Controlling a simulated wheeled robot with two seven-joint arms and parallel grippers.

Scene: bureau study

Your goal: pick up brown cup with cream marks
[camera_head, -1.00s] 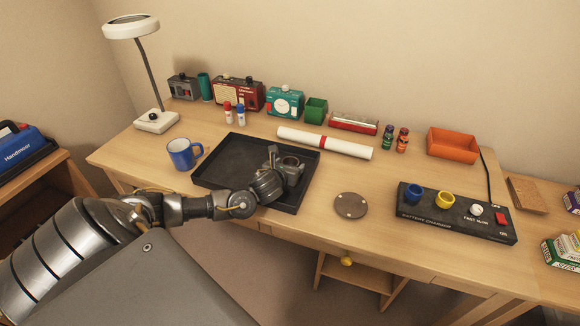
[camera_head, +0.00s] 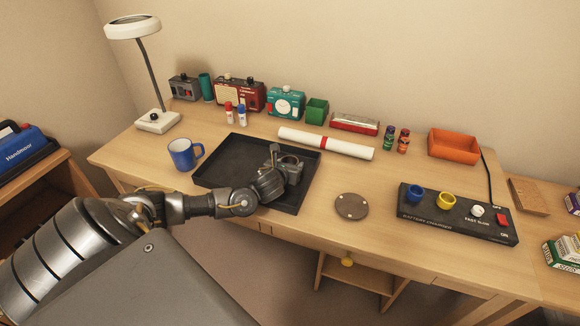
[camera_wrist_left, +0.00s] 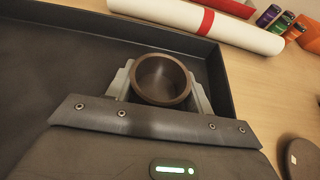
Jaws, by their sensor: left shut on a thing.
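A brown cup (camera_wrist_left: 161,79) shows in the left wrist view, seen from above and looking empty. My left gripper (camera_wrist_left: 160,88) is shut on it, with one finger on each side of the cup. No cream marks can be made out on the part that shows. In the head view my left gripper (camera_head: 288,172) is over the right part of the black tray (camera_head: 214,170), and it largely hides the cup. Whether the cup touches the tray floor I cannot tell. My right gripper is not in view.
A blue mug (camera_head: 182,155) stands left of the tray. A rolled white paper with a red band (camera_head: 345,147) lies behind it. A round brown coaster (camera_head: 351,206) and a battery charger (camera_head: 455,217) are to the right. The desk around the coaster is clear.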

